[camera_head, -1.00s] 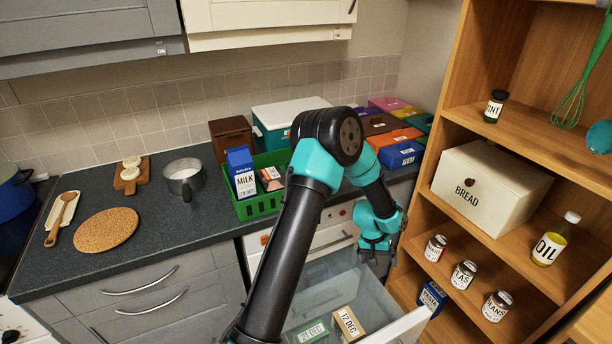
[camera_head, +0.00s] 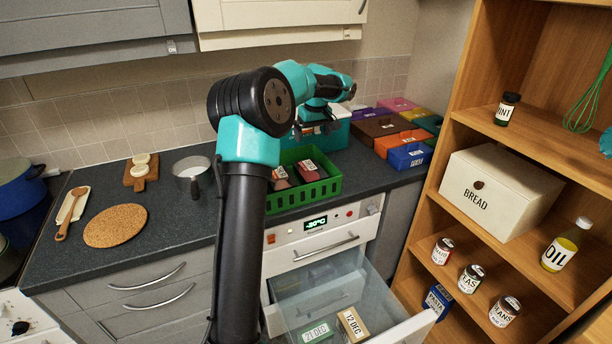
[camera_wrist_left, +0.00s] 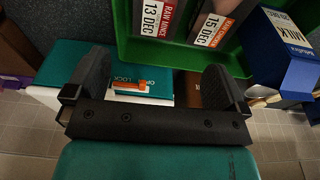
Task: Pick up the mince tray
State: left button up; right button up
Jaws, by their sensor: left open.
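The mince tray (camera_wrist_left: 150,18), dark red with a white label reading RAW MINCE 13 DEC, stands in the green crate (camera_wrist_left: 135,55) in the left wrist view. In the head view the mince tray (camera_head: 309,171) is at the right inside the green crate (camera_head: 335,186). A chicken tray (camera_wrist_left: 212,28) labelled 15 DEC is beside it. My left gripper (camera_head: 316,128) is open and empty, behind the crate and over the teal cool box (camera_head: 338,138). In the left wrist view its fingers (camera_wrist_left: 155,75) are spread, apart from the mince tray. My right gripper is out of view.
A milk carton (camera_wrist_left: 289,45) stands at the crate's end. Coloured boxes (camera_head: 408,156) fill the counter to the right. Below, a clear drawer (camera_head: 375,318) is pulled out with two dated boxes. A wooden shelf (camera_head: 480,130) bounds the right side.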

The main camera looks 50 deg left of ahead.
aim_at(310, 169)
pick_arm(q)
jog(key=f, duration=0.4)
jog(key=a+f, duration=0.1)
jog(key=f, duration=0.7)
jog(key=shift+w+a+f, duration=0.1)
jog(key=shift+w+a, duration=0.2)
jog(key=shift+w, duration=0.05)
jog(key=shift+w+a+f, duration=0.1)
jog(key=shift+a+f, duration=0.1)
jog(key=shift+f, duration=1.1)
jog(key=shift+w+a+f, duration=0.1)
jog(key=shift+a+f, duration=0.05)
jog(key=shift+f, duration=1.1)
jog(key=shift+c, duration=0.2)
jog(key=c, duration=0.8)
